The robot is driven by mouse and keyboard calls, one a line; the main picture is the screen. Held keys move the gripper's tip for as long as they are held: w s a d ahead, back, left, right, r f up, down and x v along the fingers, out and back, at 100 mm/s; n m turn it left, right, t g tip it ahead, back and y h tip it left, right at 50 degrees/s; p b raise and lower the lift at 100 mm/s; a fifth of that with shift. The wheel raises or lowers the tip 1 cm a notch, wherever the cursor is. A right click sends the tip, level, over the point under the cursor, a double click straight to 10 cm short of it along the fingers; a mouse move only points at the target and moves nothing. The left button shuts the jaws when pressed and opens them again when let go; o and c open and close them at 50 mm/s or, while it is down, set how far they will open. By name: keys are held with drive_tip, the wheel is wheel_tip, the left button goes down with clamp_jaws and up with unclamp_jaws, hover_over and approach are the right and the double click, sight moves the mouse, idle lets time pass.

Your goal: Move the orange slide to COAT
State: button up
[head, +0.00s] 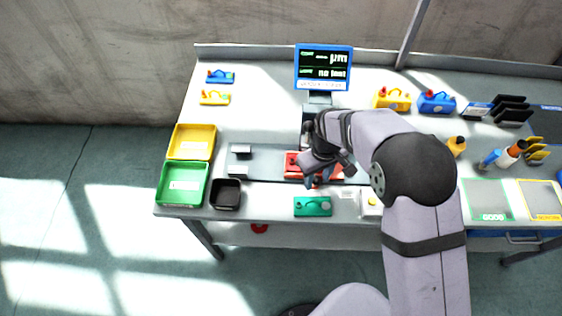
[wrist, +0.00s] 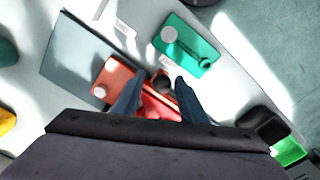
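A red-orange part (head: 291,166) lies on the grey rail strip in the middle of the bench, the only reddish part on the bench top. In the wrist view its orange-red plate (wrist: 112,80) carries a pale round knob, and a darker red raised piece (wrist: 158,106) lies between my fingers. My gripper (head: 318,180) is down over this part and hides much of it. In the wrist view the fingers (wrist: 160,77) stand apart on either side of the red piece and a dark knob; firm contact is not visible. No label reading COAT is legible.
A green part (head: 313,206) lies in front of the rail. A yellow tray (head: 212,130), a green tray (head: 161,190) and a black bin (head: 213,198) stand left. A monitor (head: 323,47) stands behind. Yellow and blue parts, bottles and marked plates (head: 487,185) are farther right.

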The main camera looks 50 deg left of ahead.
drive_tip(key=shift+s+d+f, duration=0.2)
drive_tip(key=shift+d+f, duration=0.2)
drive_tip(key=shift+f, duration=0.1)
drive_tip(key=r+p, duration=0.2)
drive_tip(key=r, duration=0.1)
drive_tip(key=r+p, duration=0.2)
drive_tip(key=r, duration=0.1)
drive_tip(key=r+p, duration=0.2)
drive_tip(key=r, duration=0.1)
drive_tip(key=shift+w+a+r+p, duration=0.1)
drive_tip(key=shift+w+a+p, duration=0.2)
drive_tip(key=shift+p, duration=0.1)
drive_tip(key=shift+s, duration=0.1)
drive_tip(key=shift+r+b, duration=0.35)
drive_tip(key=shift+r, duration=0.1)
wheel_tip(320, 180, up, 6)
drive_tip(key=b, duration=0.2)
drive_tip(key=shift+r, duration=0.2)
